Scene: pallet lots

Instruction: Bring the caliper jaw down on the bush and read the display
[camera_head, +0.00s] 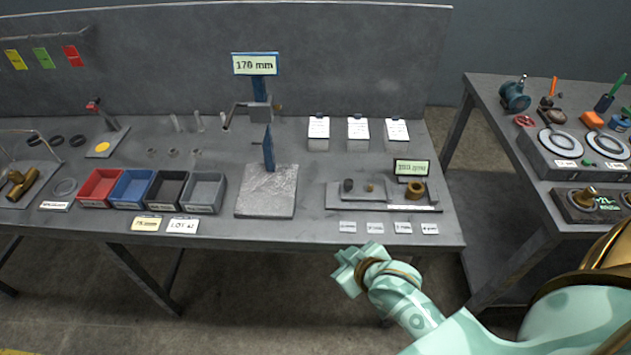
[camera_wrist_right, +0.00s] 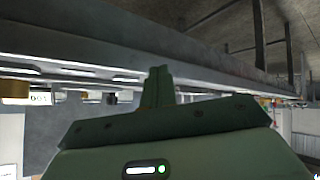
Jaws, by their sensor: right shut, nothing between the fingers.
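A brass-coloured bush (camera_head: 415,188) stands at the right end of a low grey measuring fixture (camera_head: 340,196) on the bench. A small display (camera_head: 411,167) stands just behind it; its digits look like 100 mm but are not sharp. Small dark pieces sit on the fixture left of the bush; I cannot tell which part is the caliper jaw. My right gripper (camera_head: 350,270) is shut and empty, in front of the bench edge and apart from the fixture. Its closed fingers (camera_wrist_right: 158,86) show in the right wrist view, facing the bench edge. My left gripper is not in view.
A stand with a 170 mm sign (camera_head: 255,64) rises behind a grey plate (camera_head: 266,205). Red (camera_head: 84,201), blue, black and grey bins stand left of it. Small labels (camera_head: 375,227) lie along the front edge. A second bench (camera_head: 482,92) with gauges stands at right.

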